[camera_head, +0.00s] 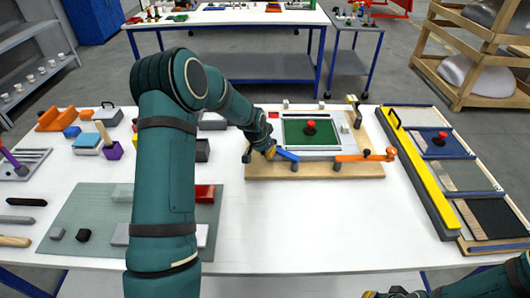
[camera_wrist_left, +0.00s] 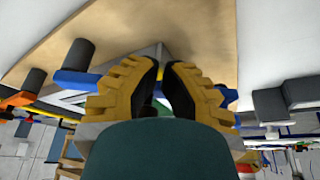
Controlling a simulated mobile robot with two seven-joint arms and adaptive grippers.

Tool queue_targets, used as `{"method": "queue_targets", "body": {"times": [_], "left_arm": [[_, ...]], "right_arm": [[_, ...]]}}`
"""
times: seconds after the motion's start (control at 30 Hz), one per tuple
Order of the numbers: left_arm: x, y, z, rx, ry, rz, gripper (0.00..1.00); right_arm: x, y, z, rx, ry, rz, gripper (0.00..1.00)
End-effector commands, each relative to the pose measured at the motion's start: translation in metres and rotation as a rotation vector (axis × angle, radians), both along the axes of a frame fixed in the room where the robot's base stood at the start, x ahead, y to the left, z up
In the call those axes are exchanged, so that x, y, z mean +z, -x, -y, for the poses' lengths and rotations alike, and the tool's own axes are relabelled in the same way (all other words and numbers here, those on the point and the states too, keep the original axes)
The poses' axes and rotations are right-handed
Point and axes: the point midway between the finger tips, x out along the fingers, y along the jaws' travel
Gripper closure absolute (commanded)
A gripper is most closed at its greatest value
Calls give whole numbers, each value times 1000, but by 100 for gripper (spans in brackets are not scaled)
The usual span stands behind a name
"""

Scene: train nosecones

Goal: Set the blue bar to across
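The blue bar (camera_head: 288,155) sits at the front left of a wooden board (camera_head: 315,172), slanting down to the right in the head view. My left gripper (camera_head: 269,151) is at the bar's left end and hides part of it. In the left wrist view the blue bar (camera_wrist_left: 75,79) runs sideways behind the yellow fingers (camera_wrist_left: 164,68). My right gripper (camera_head: 393,293) shows only partly at the bottom edge.
An orange bar (camera_head: 362,157) lies on the board's right, near the green panel (camera_head: 305,132) with a red knob (camera_head: 310,127). A yellow bar (camera_head: 419,170) lies on a panel frame at the right. Tools and blocks cover the left; the front middle table (camera_head: 310,225) is clear.

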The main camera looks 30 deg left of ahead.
Motion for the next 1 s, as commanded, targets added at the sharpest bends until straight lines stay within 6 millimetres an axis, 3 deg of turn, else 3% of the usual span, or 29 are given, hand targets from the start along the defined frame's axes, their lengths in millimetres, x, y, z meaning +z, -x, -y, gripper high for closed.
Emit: {"method": "queue_targets", "body": {"times": [0.57, 1.0], "left_arm": [[-1, -13, -4, -117, 1, 1, 100], [-2, -51, -3, -470, 3, 2, 100]], "right_arm": [[-5, 2, 0, 3, -1, -4, 100], [-16, 5, -1, 9, -2, -11, 100]]}}
